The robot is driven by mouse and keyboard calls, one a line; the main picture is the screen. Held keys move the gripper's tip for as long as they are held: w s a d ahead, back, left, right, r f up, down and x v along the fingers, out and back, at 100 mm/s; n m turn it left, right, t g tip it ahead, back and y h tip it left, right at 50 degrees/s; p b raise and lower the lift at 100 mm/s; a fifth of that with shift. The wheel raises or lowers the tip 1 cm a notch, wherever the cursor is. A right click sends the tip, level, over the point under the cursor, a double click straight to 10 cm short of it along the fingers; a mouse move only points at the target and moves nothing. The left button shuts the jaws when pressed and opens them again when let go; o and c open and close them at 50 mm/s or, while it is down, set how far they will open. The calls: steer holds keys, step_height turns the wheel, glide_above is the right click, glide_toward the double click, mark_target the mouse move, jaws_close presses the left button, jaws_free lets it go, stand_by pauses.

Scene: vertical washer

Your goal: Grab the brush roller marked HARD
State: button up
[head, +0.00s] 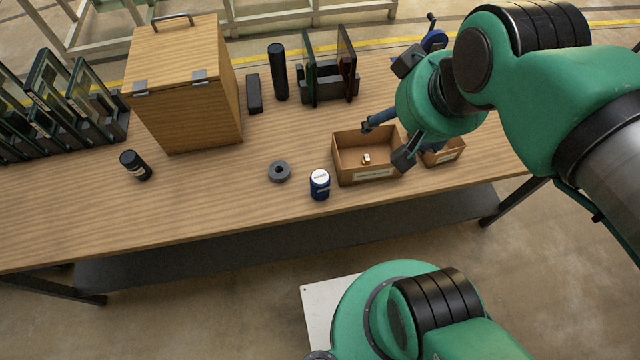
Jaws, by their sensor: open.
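A short blue roller (320,188) stands upright near the table's front edge, just left of an open box. Its white top carries small dark lettering that I cannot read for certain.
A grey ring (279,171) lies left of the blue roller. A wooden cabinet (190,100), tall black cylinder (278,72) and panel rack (330,85) stand behind.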

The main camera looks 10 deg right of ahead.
steer(key=m+g+b, duration=0.3)
steer(key=g, duration=0.3)
glide_above(320, 176)
step_height(320, 176, down, 32)
steer(key=shift+f, duration=0.1)
steer(key=shift+a+f, duration=0.1)
steer(key=shift+f, duration=0.15)
steer(key=shift+f, duration=0.1)
steer(key=shift+f+b, duration=0.9)
steer(key=shift+f, duration=3.3)
